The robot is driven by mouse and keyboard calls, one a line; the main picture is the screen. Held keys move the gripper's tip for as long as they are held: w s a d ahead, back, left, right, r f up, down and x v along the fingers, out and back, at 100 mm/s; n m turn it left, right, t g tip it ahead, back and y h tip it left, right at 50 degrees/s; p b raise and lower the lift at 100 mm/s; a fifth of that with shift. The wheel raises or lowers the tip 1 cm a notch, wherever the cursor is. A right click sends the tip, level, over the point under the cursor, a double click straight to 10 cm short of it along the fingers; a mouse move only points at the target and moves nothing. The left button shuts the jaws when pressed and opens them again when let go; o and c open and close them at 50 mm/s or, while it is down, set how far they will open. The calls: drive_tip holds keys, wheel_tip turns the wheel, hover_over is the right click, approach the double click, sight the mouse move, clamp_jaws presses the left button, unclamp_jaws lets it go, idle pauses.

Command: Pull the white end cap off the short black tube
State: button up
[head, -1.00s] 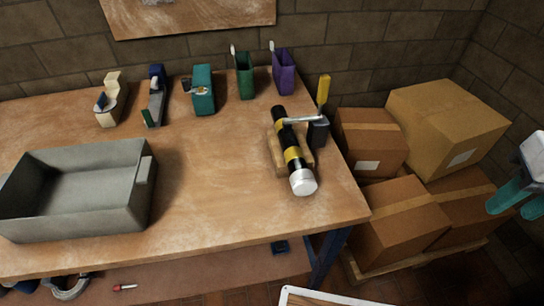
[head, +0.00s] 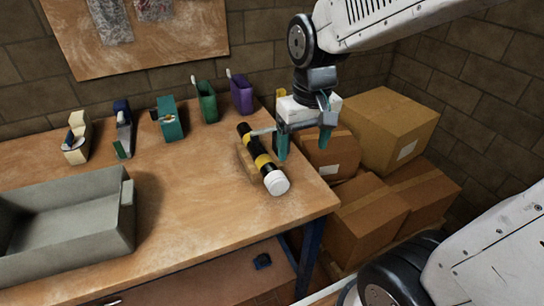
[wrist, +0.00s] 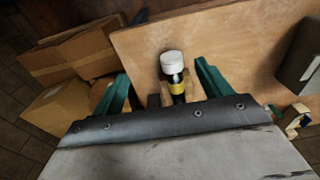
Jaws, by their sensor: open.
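The short black tube (head: 249,143) has yellow bands and lies in a wooden cradle (head: 246,163) near the right end of the workbench. Its white end cap (head: 276,182) sits on the end towards the bench's front edge. My gripper (head: 304,150) is open and empty, with teal fingers, above and to the right of the tube. In the wrist view the white cap (wrist: 172,61) and the tube (wrist: 177,88) appear between and beyond the two fingers (wrist: 163,82), apart from both.
A grey bin (head: 75,217) stands at the bench's left. Cardboard boxes (head: 385,130) are stacked right of the bench. The bench top between bin and tube is clear.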

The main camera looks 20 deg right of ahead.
hover_over(275, 172)
drive_tip(key=shift+g, duration=0.3)
wheel_tip(275, 172, down, 11)
drive_tip(key=shift+r, duration=0.1)
drive_tip(key=shift+f, duration=3.9)
drive_tip(key=c, duration=1)
